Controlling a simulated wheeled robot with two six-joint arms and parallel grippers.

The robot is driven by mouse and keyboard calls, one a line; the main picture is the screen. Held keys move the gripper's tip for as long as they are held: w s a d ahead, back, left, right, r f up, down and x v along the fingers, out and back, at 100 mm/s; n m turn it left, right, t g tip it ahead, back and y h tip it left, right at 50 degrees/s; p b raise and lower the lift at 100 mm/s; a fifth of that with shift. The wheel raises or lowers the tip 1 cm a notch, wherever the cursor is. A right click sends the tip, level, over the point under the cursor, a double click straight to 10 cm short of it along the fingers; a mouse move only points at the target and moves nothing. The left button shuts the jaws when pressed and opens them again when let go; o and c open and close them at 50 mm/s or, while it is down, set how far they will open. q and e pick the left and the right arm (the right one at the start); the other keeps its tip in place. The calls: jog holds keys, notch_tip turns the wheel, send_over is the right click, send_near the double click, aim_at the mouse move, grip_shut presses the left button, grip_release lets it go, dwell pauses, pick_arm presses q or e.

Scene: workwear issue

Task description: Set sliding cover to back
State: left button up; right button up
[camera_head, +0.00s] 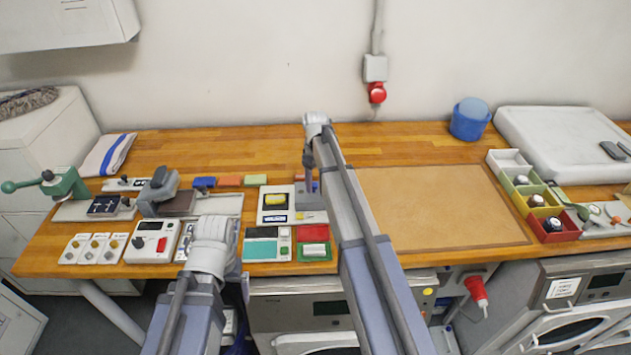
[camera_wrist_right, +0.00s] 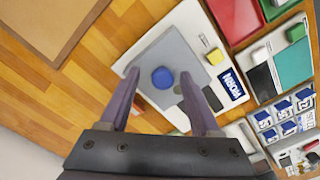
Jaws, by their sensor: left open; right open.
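A flat grey sliding cover (camera_wrist_right: 180,52) with a round blue knob (camera_wrist_right: 162,78) lies on a white panel (camera_wrist_right: 218,60) in the right wrist view. My right gripper (camera_wrist_right: 160,82) is open, its two fingers on either side of the knob; I cannot tell whether they touch it. In the head view my right gripper (camera_head: 308,183) points down at the right part of that panel (camera_head: 268,217), and my right arm hides some of it. My left gripper (camera_head: 243,285) is mostly hidden beside my left wrist, low by the table's front edge.
A yellow block (camera_wrist_right: 216,56) and a dark blue label (camera_wrist_right: 233,86) are on the panel beside the cover. Red and green trays (camera_head: 313,234) and a teal-topped panel (camera_head: 261,247) stand in front. A brown mat (camera_head: 440,205) lies bare at right. Several devices crowd the left side.

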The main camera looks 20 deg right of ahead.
notch_tip(320, 180, up, 8)
jog(key=p, duration=0.8)
jog(key=shift+f, duration=0.1)
jog(key=shift+s+a, duration=0.1)
jog(key=s+a+f+b, duration=0.2)
jog(key=s+a, duration=0.4)
jog(key=s, duration=0.4)
jog(key=s+a+f+m+b, duration=0.1)
jog(key=s+a+f+b, duration=0.2)
jog(key=s+a, duration=0.4)
jog(key=s+a+f+m+h+b, duration=0.1)
jog(key=s+a+f+b, duration=0.2)
jog(key=s+a, duration=0.4)
jog(key=s, duration=0.5)
jog(key=shift+s+a, duration=0.2)
jog(key=shift+s, duration=0.15)
